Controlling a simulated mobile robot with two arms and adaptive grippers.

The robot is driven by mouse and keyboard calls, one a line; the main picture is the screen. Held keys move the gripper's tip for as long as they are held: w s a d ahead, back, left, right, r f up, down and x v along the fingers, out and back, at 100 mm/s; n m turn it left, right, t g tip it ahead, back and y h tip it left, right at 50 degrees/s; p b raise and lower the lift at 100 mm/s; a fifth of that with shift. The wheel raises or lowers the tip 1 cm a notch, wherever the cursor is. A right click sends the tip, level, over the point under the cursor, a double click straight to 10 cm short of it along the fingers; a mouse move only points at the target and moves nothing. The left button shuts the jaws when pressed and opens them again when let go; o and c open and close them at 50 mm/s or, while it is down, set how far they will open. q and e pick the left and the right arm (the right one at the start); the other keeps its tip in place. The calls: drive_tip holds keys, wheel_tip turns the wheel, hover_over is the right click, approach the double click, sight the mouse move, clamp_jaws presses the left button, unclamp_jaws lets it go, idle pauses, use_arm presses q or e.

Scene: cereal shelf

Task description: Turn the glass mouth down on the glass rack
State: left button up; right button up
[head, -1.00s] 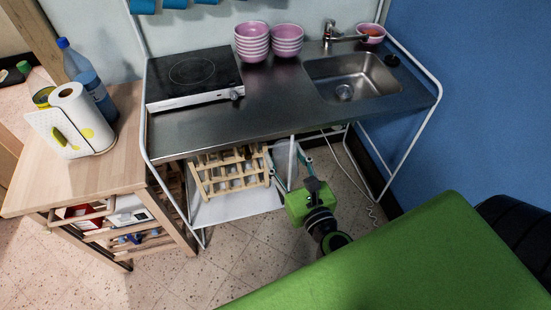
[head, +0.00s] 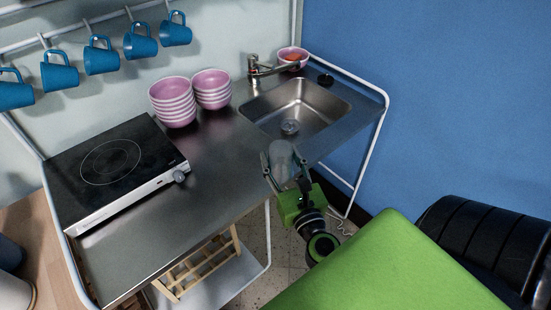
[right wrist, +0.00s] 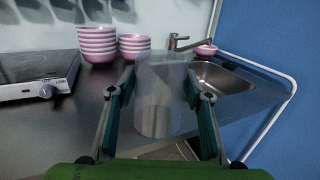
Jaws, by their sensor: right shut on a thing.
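My right gripper (head: 284,172) is shut on a clear glass (head: 281,158) and holds it in front of the counter's front edge, near the sink. In the right wrist view the glass (right wrist: 160,98) stands between the two fingers; I cannot tell which end is its mouth. A wooden rack (head: 196,264), which may be the glass rack, sits on the white shelf under the counter, partly hidden by the counter top. My left gripper is not in view.
The steel counter (head: 205,170) has bare room between the hob (head: 115,165) and the sink (head: 300,108). Stacks of pink bowls (head: 172,104) stand at the back. A tap (head: 262,70) rises behind the sink. Blue mugs (head: 101,57) hang from a rail.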

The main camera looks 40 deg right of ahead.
drive_tip(key=shift+s, duration=0.2)
drive_tip(key=shift+w, duration=0.1)
drive_tip(key=w, duration=0.1)
drive_tip(key=w+f+b, duration=0.1)
drive_tip(key=w+f, duration=0.1)
drive_tip(key=shift+w+a+f, duration=0.15)
drive_tip(key=shift+w+f, duration=0.1)
drive_tip(key=shift+w, duration=0.15)
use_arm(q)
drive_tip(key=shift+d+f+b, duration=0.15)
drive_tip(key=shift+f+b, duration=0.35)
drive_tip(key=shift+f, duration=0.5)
use_arm(e)
drive_tip(key=shift+w+a+f, duration=0.1)
drive_tip(key=shift+w+f, duration=0.3)
drive_tip(key=shift+w, duration=0.2)
drive_tip(key=shift+w+f, duration=0.35)
drive_tip(key=shift+w, duration=0.2)
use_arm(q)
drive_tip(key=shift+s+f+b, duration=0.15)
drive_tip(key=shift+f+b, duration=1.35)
use_arm(e)
drive_tip(key=shift+f, duration=1.5)
drive_tip(key=o, duration=1.2)
drive_tip(key=shift+o, duration=0.2)
